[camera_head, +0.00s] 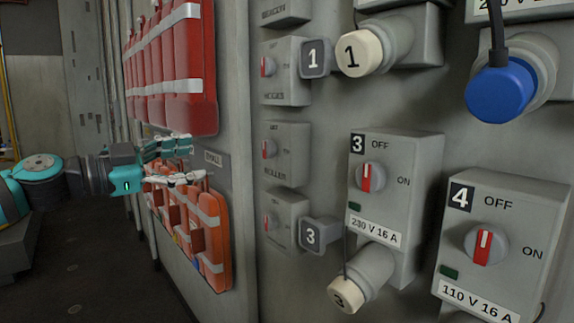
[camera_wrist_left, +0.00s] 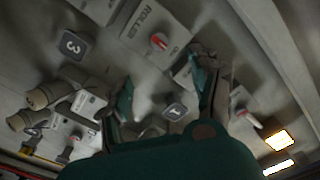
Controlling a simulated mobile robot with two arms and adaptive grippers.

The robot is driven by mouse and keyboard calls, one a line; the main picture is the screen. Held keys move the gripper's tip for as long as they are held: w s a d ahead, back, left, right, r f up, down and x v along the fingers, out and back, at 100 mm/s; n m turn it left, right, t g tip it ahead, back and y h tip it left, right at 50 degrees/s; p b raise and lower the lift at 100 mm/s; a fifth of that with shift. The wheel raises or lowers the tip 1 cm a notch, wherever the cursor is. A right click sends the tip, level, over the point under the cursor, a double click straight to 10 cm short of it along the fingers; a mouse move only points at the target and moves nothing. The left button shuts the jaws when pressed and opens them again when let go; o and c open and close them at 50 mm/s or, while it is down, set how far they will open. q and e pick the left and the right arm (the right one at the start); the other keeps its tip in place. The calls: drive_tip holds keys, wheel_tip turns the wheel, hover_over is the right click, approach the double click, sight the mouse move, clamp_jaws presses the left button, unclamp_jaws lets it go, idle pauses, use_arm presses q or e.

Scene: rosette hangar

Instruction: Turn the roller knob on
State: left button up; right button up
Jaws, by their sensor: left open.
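The roller knob (camera_head: 268,148) is a small grey knob with a red pointer on a grey box labelled ROLLER (camera_head: 290,152), mounted on the wall panel. Its pointer looks upright in the head view, though it is small there. In the left wrist view the roller knob (camera_wrist_left: 159,41) lies beyond the fingers, near the top middle. My left gripper (camera_head: 197,161) is open and empty, to the left of the roller box and apart from it. Its two fingers also show in the left wrist view (camera_wrist_left: 164,92). My right gripper is not in view.
Similar knob boxes sit above (camera_head: 286,70) and below (camera_head: 286,222) the roller box. Tags 1 (camera_head: 315,58) and 3 (camera_head: 320,235) stick out beside them. Socket boxes 3 (camera_head: 425,180) and 4 (camera_head: 515,215) protrude at right. Red containers (camera_head: 190,60) hang at left.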

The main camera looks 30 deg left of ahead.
use_arm(q)
drive_tip(key=p, duration=0.6)
approach(264, 150)
drive_tip(key=p+x, duration=0.2)
drive_tip(key=p, duration=0.2)
drive_tip(key=p+x, duration=0.3)
drive_tip(key=p, duration=0.1)
drive_tip(key=r+p+x, duration=0.1)
drive_tip(key=p+x, duration=0.1)
drive_tip(key=p, duration=0.2)
drive_tip(key=shift+w+d, duration=0.15)
drive_tip(key=shift+w, duration=0.15)
drive_tip(key=shift+w+d+f+p, duration=0.2)
drive_tip(key=shift+w+p, duration=0.2)
drive_tip(key=shift+p, duration=0.05)
drive_tip(key=shift+w+d+f+p, duration=0.2)
drive_tip(key=shift+w+p, duration=0.25)
drive_tip(key=shift+f, duration=0.1)
drive_tip(key=shift+c, duration=1)
drive_tip(key=c, duration=1)
